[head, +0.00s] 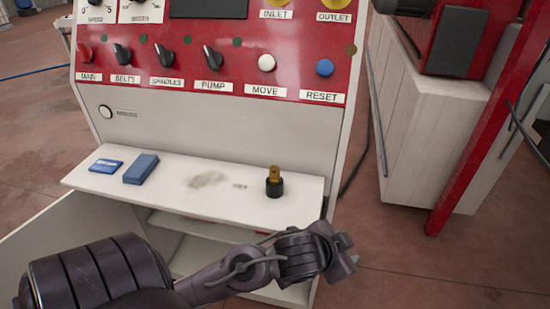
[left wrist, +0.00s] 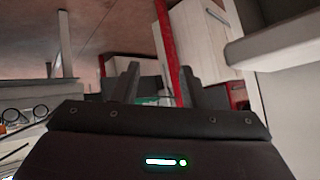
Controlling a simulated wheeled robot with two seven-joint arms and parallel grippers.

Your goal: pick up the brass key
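The brass key (head: 274,174) is a small brass piece with a thick black lower part. It stands upright near the right end of the white shelf (head: 225,190) in the head view. My left arm comes in from the left, and my left gripper (head: 347,255) is below and to the right of the key, apart from it. In the left wrist view the two fingers of my left gripper (left wrist: 158,88) stand apart with nothing held between them. The key does not show clearly in the left wrist view. My right gripper is in neither view.
Two blue blocks (head: 141,168) lie at the shelf's left. The red control panel (head: 215,60) with knobs and buttons rises behind. An open compartment (head: 190,250) lies under the shelf.

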